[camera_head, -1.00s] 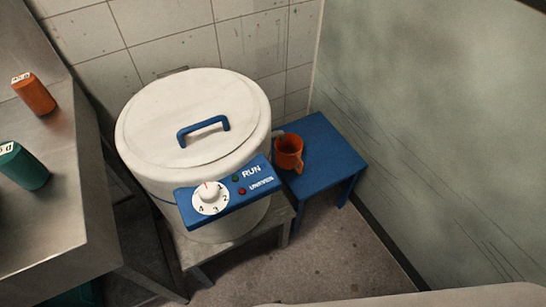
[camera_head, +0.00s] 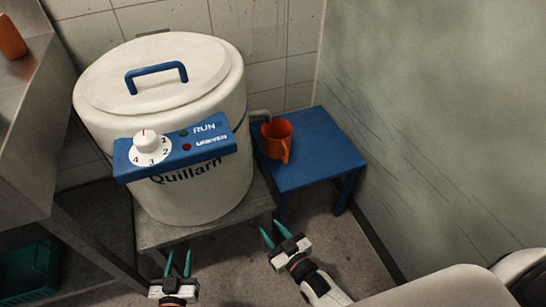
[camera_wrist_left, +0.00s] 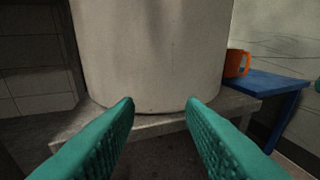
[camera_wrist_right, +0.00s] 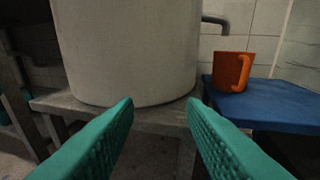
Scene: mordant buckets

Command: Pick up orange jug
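The orange jug (camera_head: 277,139) stands upright on a low blue table (camera_head: 318,155), near its left edge by the white drum. Its handle faces the front right in the head view. The jug also shows at the right in the left wrist view (camera_wrist_left: 236,63) and in the right wrist view (camera_wrist_right: 231,71). My left gripper (camera_head: 178,263) is open and empty, low in front of the drum's stand. My right gripper (camera_head: 274,234) is open and empty, in front of and below the jug, apart from it.
A large white lidded drum (camera_head: 210,108) with a blue control panel (camera_head: 175,150) stands on a grey stand (camera_head: 190,232) left of the blue table. A spout juts from the drum beside the jug. A metal counter (camera_head: 35,110) is at left, a green crate (camera_head: 32,270) below. A wall (camera_head: 440,130) bounds the right.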

